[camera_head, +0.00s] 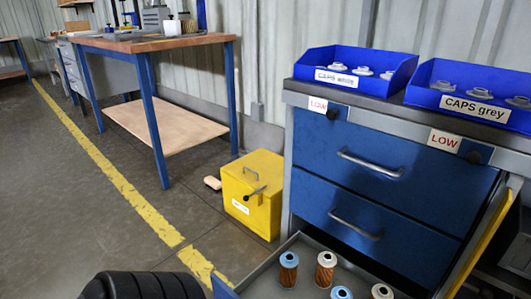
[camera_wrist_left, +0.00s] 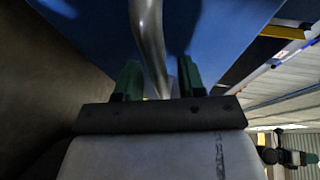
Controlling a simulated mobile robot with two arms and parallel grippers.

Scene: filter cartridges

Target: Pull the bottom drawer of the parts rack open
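The parts rack (camera_head: 288,170) is grey with blue drawer fronts. Its upper drawer (camera_head: 350,145) and middle drawer (camera_head: 330,205) are shut, each with a silver handle. The bottom drawer (camera_head: 262,268) stands pulled out, with several filter cartridges upright in it; its blue front (camera_head: 222,289) shows only at the lower edge. In the left wrist view, my left gripper (camera_wrist_left: 160,75) has its green fingers apart on either side of a silver handle (camera_wrist_left: 148,40) on a blue front. A gap shows beside the handle, so the fingers look open around it.
Blue bins (camera_head: 355,62) of caps stand on the rack, with LOW tags below. A yellow box (camera_head: 252,190) sits on the floor left of the rack. A workbench (camera_head: 150,42) stands farther back. A yellow-edged panel (camera_head: 482,243) is at the right.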

